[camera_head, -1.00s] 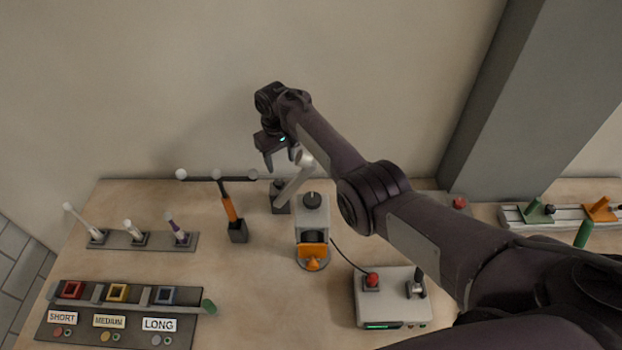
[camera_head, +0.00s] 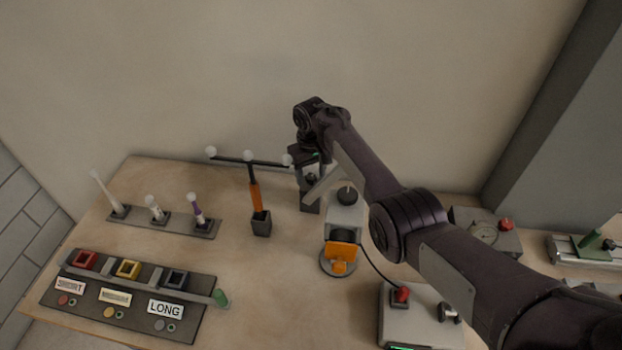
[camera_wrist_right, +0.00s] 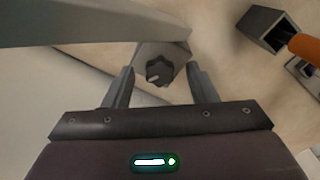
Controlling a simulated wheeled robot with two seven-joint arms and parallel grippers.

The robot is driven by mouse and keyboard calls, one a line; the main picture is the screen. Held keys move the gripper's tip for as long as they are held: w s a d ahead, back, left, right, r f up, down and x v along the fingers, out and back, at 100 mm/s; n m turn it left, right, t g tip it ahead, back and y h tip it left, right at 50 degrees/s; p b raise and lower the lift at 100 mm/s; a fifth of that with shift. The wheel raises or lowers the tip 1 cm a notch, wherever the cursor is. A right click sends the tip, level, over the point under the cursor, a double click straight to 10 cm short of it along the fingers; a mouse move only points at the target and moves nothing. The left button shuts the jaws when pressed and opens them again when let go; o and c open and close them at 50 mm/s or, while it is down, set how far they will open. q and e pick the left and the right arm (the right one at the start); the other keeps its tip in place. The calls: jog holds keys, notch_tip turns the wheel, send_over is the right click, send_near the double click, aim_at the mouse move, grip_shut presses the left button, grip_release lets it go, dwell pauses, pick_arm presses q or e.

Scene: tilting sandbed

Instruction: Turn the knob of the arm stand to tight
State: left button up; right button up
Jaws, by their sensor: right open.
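The arm stand (camera_head: 310,203) is a dark grey post at the back of the table with a pale grey slanted arm (camera_head: 323,186). In the right wrist view its dark lobed knob (camera_wrist_right: 158,71) with a small white mark sits on a grey block, and the grey arm (camera_wrist_right: 95,25) crosses the top. My right gripper (camera_wrist_right: 161,84) is open, one finger on each side of the knob, with gaps left and right; contact is not visible. In the head view my right gripper (camera_head: 308,176) is over the stand, its fingertips partly hidden. My left gripper is out of view.
An orange-handled rod with white balls stands in a dark holder (camera_head: 261,222) left of the stand. A grey and orange device (camera_head: 345,222) stands close on the right. A control box (camera_head: 420,318) is in front. A labelled panel (camera_head: 110,322) lies at front left.

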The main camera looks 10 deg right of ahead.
jog(key=shift+c, duration=0.4)
jog(key=c, duration=0.9)
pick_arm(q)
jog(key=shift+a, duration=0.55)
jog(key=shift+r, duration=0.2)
pick_arm(e)
jog(key=shift+r+m, duration=0.1)
jog(key=shift+m, duration=0.3)
jog(key=shift+m+p, duration=0.65)
jog(key=shift+m, duration=0.25)
jog(key=m, duration=0.2)
jog(key=shift+m, duration=0.4)
jog(key=m, duration=0.3)
jog(key=shift+m+p, duration=0.3)
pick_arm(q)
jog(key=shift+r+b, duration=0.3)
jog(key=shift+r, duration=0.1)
pick_arm(e)
jog(key=m, duration=0.4)
jog(key=shift+m, duration=0.3)
jog(key=shift+s, duration=0.1)
